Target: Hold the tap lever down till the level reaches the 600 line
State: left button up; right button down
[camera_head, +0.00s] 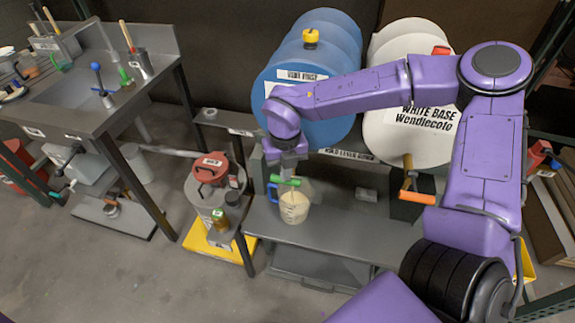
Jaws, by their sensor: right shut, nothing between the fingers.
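A blue drum (317,90) lies on its side, and a green tap lever (289,182) shows below its front. A measuring jug (295,209) with a blue handle (272,191) stands under that lever and holds pale cream liquid. Its marks, including any 600 line, are too small to read. My right gripper (289,168) is shut and empty, pointing down just above the green lever; I cannot tell whether it touches it. The arm and gripper hide the tap body. My left gripper is not in view.
A white drum (410,135) labelled WHITE BASE lies at right, with an orange tap lever (417,197) in front. A grey pot with a red lid (210,170) stands left of the jug. A grey sink bench (75,105) is at left.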

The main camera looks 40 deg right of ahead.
jog(key=shift+r, duration=0.1)
notch_tip(320, 180, up, 8)
jog(key=p, duration=0.8)
jog(key=shift+r, duration=0.15)
dwell(0.7)
